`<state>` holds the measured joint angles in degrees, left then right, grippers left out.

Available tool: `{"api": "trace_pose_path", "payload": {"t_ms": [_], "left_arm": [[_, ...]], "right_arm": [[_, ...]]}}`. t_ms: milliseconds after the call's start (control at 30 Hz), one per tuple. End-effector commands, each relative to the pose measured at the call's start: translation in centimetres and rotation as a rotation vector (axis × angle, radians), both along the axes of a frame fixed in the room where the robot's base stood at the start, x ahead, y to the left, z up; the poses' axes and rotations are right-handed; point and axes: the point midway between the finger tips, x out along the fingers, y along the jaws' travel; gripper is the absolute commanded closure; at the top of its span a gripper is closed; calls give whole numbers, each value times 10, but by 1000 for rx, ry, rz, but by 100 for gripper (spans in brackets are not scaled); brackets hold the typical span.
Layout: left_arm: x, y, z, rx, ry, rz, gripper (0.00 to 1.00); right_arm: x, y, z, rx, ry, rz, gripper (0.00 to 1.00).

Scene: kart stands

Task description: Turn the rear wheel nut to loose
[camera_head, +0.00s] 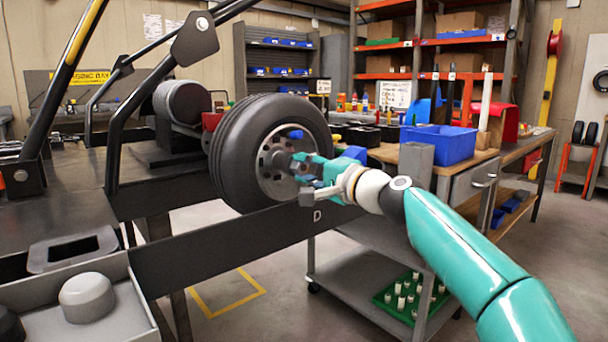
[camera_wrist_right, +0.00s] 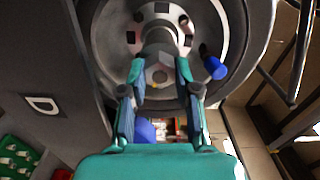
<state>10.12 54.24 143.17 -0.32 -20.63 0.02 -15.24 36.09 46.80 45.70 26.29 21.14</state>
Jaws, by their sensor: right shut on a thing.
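The rear wheel (camera_head: 232,150) is a black tyre with a grey metal rim, mounted upright on the kart at the middle of the head view. Its hub and rim fill the top of the right wrist view (camera_wrist_right: 110,40). My right gripper (camera_head: 299,172) reaches the hub from the right. In the right wrist view its two fingers (camera_wrist_right: 160,85) are closed around the rear wheel nut (camera_wrist_right: 159,74) at the hub's centre. The fingers partly hide the nut. I cannot tell from the frames how tight it is. My left gripper is not in view.
A blue piece (camera_wrist_right: 214,68) sits on the rim, beside the fingers. A dark beam marked D (camera_head: 270,232) runs below the wheel. A blue bin (camera_head: 440,145) stands on the bench behind my right arm. A grey tray (camera_head: 135,310) is at the lower left.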

Motion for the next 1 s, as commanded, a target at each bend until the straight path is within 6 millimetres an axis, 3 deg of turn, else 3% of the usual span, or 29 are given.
{"api": "trace_pose_path", "payload": {"t_ms": [33, 1000], "left_arm": [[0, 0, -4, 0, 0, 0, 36], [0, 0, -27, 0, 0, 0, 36]], "right_arm": [[0, 5, -10, -45, -12, 12, 100], [2, 4, -12, -788, -552, 16, 100]]}}
